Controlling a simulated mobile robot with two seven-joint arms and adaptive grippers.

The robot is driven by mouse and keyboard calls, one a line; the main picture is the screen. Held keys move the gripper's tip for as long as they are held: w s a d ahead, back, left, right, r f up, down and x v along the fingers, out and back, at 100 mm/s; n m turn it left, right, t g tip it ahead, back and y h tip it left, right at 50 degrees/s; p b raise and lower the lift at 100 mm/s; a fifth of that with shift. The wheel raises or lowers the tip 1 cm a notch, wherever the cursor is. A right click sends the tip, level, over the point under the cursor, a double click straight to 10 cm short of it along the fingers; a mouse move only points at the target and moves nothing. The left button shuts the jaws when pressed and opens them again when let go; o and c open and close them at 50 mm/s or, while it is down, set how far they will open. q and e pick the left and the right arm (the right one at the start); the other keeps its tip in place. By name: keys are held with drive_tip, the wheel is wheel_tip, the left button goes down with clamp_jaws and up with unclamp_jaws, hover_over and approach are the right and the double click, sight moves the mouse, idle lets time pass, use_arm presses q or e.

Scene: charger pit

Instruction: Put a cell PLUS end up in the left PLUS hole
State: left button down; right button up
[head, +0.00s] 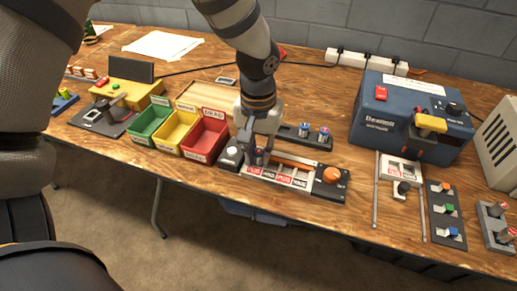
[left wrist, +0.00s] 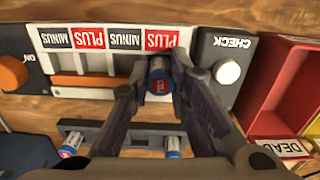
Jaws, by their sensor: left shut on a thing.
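My left gripper (head: 259,153) is shut on a blue cell with a red top (left wrist: 160,78), which also shows in the head view (head: 260,158). The cell looks upright between the fingertips (left wrist: 159,68). It is at the charger's end PLUS label, leftmost in the head view and rightmost in the upside-down left wrist view. I cannot tell whether its lower end is inside the hole. The charger (head: 280,175) has a row of PLUS and MINUS labels (left wrist: 108,38) and an orange strip. My right gripper is not in view.
A dark rack (head: 290,131) behind the charger holds two blue cells (head: 323,134). An orange knob (head: 332,174) and a CHECK button (left wrist: 228,72) flank the slots. Green, yellow and red DEAD (head: 205,139) bins stand left. A blue machine (head: 400,115) stands right.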

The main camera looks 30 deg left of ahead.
use_arm(q)
drive_tip(key=shift+f, duration=0.2)
idle(0.5)
drive_tip(key=c, duration=1.4)
unclamp_jaws()
drive_tip(key=shift+r+p, duration=0.85)
drive_tip(key=shift+r, duration=2.7)
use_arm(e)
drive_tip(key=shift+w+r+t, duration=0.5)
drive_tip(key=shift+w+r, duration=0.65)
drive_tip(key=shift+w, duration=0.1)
